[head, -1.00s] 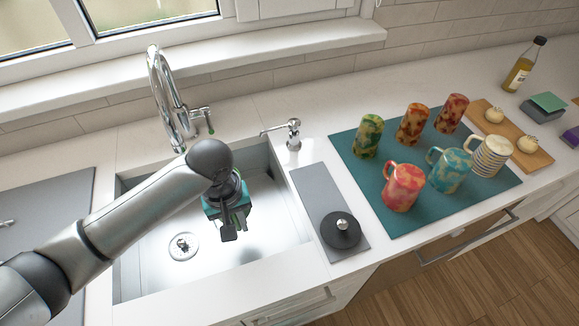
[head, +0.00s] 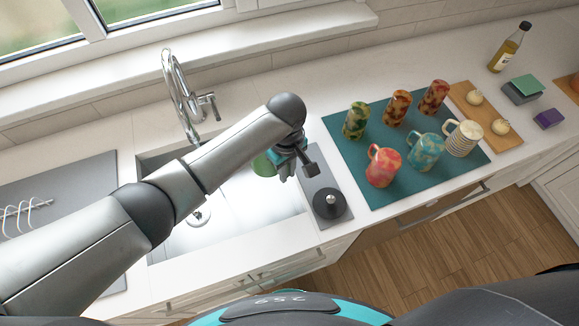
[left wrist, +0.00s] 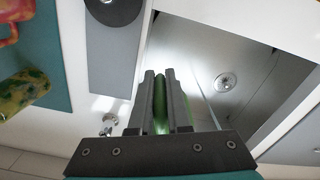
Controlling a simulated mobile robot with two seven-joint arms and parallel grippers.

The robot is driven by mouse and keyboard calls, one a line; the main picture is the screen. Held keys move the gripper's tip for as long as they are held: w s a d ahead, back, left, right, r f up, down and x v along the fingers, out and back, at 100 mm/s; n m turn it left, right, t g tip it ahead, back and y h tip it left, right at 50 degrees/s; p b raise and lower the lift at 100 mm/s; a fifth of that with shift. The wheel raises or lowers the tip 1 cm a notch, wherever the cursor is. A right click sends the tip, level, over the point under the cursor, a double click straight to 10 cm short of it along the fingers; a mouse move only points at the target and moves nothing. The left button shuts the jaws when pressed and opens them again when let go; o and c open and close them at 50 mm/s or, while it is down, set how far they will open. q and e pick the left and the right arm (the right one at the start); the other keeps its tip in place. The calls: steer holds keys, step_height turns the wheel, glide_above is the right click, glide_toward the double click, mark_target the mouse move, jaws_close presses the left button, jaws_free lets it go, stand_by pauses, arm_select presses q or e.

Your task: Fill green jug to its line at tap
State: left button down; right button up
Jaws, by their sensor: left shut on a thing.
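My left gripper (head: 288,160) is over the right edge of the sink (head: 230,232), fingers pointing down. It is shut on the green jug (head: 262,165), which shows mostly hidden behind my arm and gripper. In the left wrist view a green strip of the jug (left wrist: 160,105) sits between the two fingers (left wrist: 163,100). The jug's line and any water in it cannot be seen. The chrome tap (head: 180,100) stands behind the sink, left of the gripper, with its lever (head: 209,105) on its right side. I see no water running from it. My right gripper is not in view.
A grey strip with a round black-knobbed thing (head: 329,204) lies right of the sink. Beyond it, a teal mat (head: 386,190) holds several patterned cups and mugs. A grey mat (head: 60,180) lies at left. The sink floor with its drain (left wrist: 225,82) is clear.

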arm_select(q)
steer(key=a+f+b, duration=0.1)
steer(key=a+f, duration=0.1)
steer(key=a, duration=0.6)
steer(key=w+a+f+b, duration=0.1)
steer(key=a+f, duration=0.2)
steer(key=a, duration=0.5)
steer(key=shift+w+f, duration=0.15)
steer(key=shift+f, duration=0.1)
stand_by(5.6)
steer(key=s+d+p, duration=0.3)
steer(key=s+d, duration=0.2)
steer(key=s, duration=0.2)
steer(key=shift+d, duration=0.15)
